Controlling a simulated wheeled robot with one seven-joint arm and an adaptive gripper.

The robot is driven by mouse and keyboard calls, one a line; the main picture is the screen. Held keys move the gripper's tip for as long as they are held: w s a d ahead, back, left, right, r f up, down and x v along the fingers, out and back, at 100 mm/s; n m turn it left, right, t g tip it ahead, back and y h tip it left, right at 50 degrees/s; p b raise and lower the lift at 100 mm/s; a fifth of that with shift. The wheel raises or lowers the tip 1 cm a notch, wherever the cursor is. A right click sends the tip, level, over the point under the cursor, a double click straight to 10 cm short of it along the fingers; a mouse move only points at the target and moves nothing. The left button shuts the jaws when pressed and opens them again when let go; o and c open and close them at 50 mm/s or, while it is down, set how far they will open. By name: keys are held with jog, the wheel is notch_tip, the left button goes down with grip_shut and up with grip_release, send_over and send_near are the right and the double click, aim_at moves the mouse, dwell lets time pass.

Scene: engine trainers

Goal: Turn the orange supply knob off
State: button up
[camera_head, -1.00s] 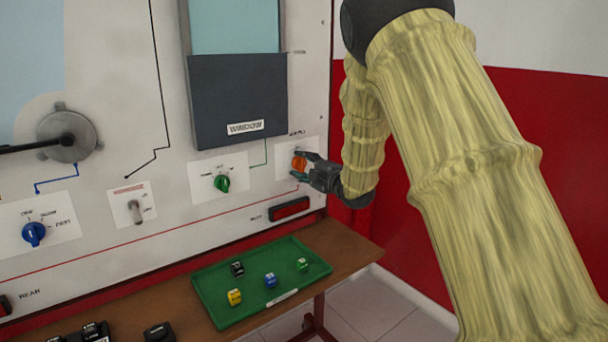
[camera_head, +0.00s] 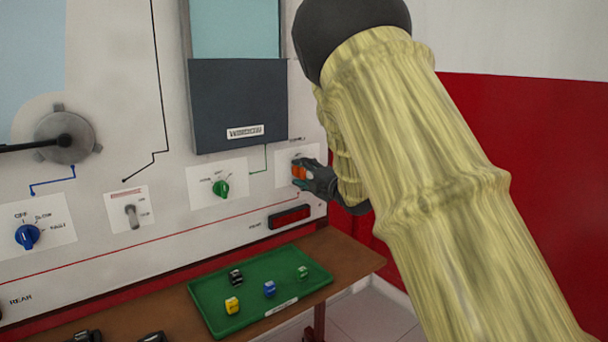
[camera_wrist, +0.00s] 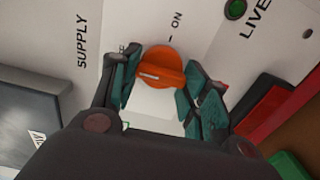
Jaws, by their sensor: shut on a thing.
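The orange supply knob (camera_head: 299,170) is on the white panel, at the right end of its row of controls. In the wrist view the orange knob (camera_wrist: 160,67) sits between my two teal-padded fingers. Its pale pointer line lies toward the lower left, away from the "ON" mark at its upper right. My gripper (camera_head: 307,177) is at the panel, shut on the knob, and it also shows in the wrist view (camera_wrist: 158,88). The other position label is partly hidden by a finger.
A green knob (camera_head: 221,188), a toggle switch (camera_head: 132,216) and a blue knob (camera_head: 27,236) are to the left. Below is a green tray (camera_head: 215,315) with several small coloured blocks on a brown bench (camera_head: 345,258). A dark window box (camera_head: 238,95) is above left of my gripper.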

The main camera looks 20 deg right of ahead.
jog(key=o, duration=1)
jog(key=shift+s, duration=0.15)
jog(key=v, duration=1.1)
jog(key=shift+s+d, duration=0.15)
jog(key=shift+s, duration=0.25)
